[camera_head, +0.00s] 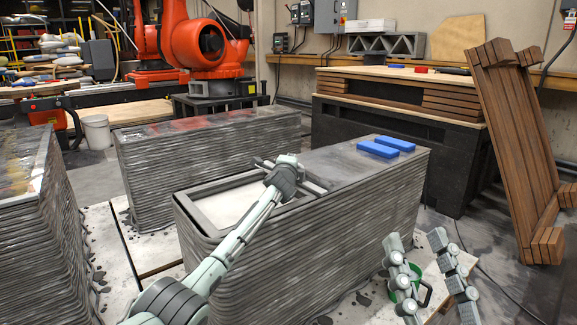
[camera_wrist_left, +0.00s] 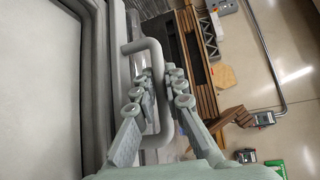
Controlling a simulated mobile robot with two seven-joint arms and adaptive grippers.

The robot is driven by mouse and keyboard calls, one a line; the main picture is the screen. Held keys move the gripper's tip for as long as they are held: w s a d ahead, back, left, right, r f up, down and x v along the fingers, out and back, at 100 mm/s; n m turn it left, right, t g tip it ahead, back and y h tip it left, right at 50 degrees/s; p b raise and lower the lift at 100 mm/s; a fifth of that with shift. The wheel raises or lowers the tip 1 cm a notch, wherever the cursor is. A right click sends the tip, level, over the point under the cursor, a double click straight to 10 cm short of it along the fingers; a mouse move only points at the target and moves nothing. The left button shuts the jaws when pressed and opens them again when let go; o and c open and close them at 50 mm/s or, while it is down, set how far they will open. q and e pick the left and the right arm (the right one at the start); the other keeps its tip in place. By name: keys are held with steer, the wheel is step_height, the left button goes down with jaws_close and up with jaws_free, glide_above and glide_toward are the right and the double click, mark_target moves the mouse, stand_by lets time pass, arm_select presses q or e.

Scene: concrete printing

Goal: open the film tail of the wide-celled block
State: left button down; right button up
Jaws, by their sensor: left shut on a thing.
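The wide-celled block (camera_head: 330,215) is a layered grey printed concrete block in the middle of the head view. Its broad top cell (camera_head: 222,208) has a pale surface inside a grey rim. My left gripper (camera_head: 286,168) is over the cell's right end. In the left wrist view my left gripper (camera_wrist_left: 156,92) is shut on a grey looped handle (camera_wrist_left: 148,45) beside the pale cell. I cannot make out a separate film tail; the fingers partly hide the handle. My right gripper (camera_head: 415,242) is open at the lower right, its two fingers apart, clear of the block.
Two blue bars (camera_head: 378,149) lie on the block's right top. Other printed blocks stand behind (camera_head: 215,155) and at left (camera_head: 45,235). A brown slatted frame (camera_head: 520,150) leans at right. Floor shows between.

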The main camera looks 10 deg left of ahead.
arm_select(q)
steer(key=shift+a+r, duration=0.1)
steer(key=c, duration=1.6)
jaws_free()
steer(key=s, duration=0.4)
steer(key=s+r, duration=0.1)
steer(key=s, duration=0.6)
steer(key=shift+s+d+r, duration=0.35)
steer(key=shift+s+d, duration=0.05)
steer(key=shift+s+f, duration=0.1)
